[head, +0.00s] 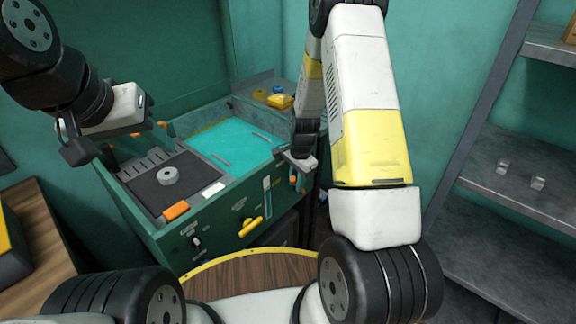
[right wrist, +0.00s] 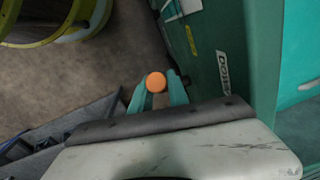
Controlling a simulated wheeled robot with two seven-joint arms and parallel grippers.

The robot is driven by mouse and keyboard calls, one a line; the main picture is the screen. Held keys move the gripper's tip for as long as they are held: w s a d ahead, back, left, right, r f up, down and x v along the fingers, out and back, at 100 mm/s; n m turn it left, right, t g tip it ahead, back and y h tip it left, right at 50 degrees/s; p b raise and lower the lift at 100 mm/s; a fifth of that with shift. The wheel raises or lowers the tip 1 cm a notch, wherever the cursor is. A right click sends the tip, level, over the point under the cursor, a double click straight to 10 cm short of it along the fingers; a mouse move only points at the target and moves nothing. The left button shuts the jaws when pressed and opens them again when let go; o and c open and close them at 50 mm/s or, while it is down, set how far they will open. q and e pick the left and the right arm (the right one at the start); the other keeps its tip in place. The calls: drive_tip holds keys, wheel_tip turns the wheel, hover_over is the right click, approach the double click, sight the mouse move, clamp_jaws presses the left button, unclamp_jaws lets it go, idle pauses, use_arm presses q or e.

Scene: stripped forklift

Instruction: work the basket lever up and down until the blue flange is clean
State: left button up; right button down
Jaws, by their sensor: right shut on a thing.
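My right gripper (head: 297,172) is at the right side of the green washer cabinet (head: 215,235). In the right wrist view its teal fingers (right wrist: 157,95) are shut on the basket lever, whose round orange knob (right wrist: 156,82) shows between them. The lever's shaft is mostly hidden. My left gripper (head: 78,142) hangs above the cabinet's left end, apart from it; its fingers are too unclear to tell open from shut. The cabinet's basin (head: 230,143) shows a flat bright cyan surface. I cannot make out the basket or a blue flange in it.
A grey ring (head: 168,176) lies on the cabinet's dark mat. A yellow object (head: 280,101) sits on the back ledge. A yellow handle (head: 250,227) is on the front. Metal shelves (head: 520,170) stand at right, a wooden bench (head: 38,240) at left.

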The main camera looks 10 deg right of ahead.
idle(0.3)
drive_tip(key=w+d+r+g+y, duration=0.2)
drive_tip(key=w+d+g+y, duration=0.1)
drive_tip(key=w+d+y, duration=0.1)
drive_tip(key=shift+w+d+g+y, duration=0.2)
drive_tip(key=shift+d+g+y, duration=0.15)
drive_tip(key=shift+d, duration=0.4)
idle(0.4)
drive_tip(key=c, duration=1.3)
unclamp_jaws()
drive_tip(key=shift+r, duration=0.1)
drive_tip(key=v, duration=0.7)
drive_tip(key=shift+d+r, duration=0.25)
